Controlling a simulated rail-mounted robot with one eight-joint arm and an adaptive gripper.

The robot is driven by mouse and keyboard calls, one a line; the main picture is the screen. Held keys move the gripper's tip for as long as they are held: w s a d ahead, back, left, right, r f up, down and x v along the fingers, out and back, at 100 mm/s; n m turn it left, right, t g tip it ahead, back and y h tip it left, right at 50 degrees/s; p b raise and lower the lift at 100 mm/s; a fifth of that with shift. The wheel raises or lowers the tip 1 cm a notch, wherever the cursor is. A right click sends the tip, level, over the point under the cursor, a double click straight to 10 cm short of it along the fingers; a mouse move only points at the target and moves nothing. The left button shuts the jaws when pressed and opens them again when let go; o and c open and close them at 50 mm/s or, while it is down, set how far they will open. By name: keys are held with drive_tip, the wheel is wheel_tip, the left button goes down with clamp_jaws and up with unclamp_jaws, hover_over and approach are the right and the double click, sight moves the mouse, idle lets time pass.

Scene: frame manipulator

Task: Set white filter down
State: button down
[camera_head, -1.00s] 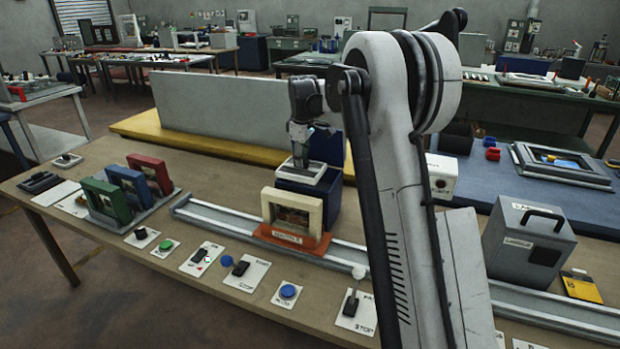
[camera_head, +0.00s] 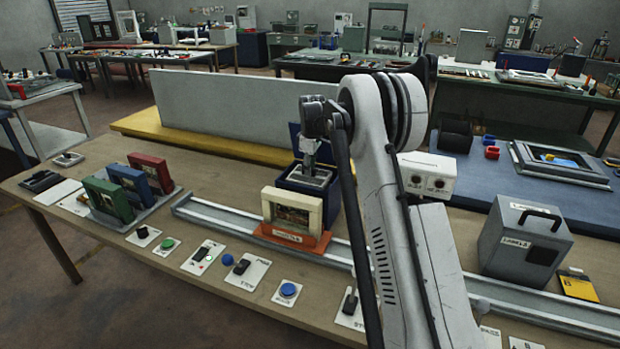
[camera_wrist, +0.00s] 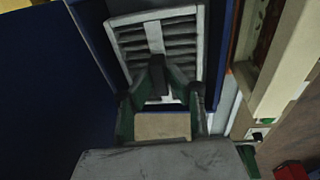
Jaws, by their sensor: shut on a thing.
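The white filter shows in the wrist view as a pale frame with dark slats (camera_wrist: 187,42). In the head view it is a small pale-edged piece (camera_head: 309,178) at the mouth of the dark blue box (camera_head: 322,205). My gripper (camera_head: 309,162) points down over the box and is shut on the filter. In the wrist view, my gripper (camera_wrist: 160,105) shows close against the filter. The blue box wall (camera_wrist: 50,100) is beside it on the left. I cannot tell whether the filter touches the box floor.
A cream frame on an orange base (camera_head: 293,214) stands on the rail (camera_head: 215,213) just before the box. Green, blue and red frames (camera_head: 107,201) stand in a rack at left. A white box (camera_head: 428,175) and a grey handled case (camera_head: 526,240) stand at right.

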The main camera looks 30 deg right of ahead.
sight(310, 177)
wheel_tip(310, 177, down, 4)
drive_tip(key=shift+r, duration=0.15)
drive_tip(key=shift+w+d+f+p, duration=0.15)
drive_tip(key=shift+f+p, duration=0.2)
drive_tip(key=shift+f, duration=0.05)
drive_tip(key=shift+f, duration=0.1)
drive_tip(key=c, duration=1.7)
unclamp_jaws()
drive_tip(key=shift+o, duration=0.2)
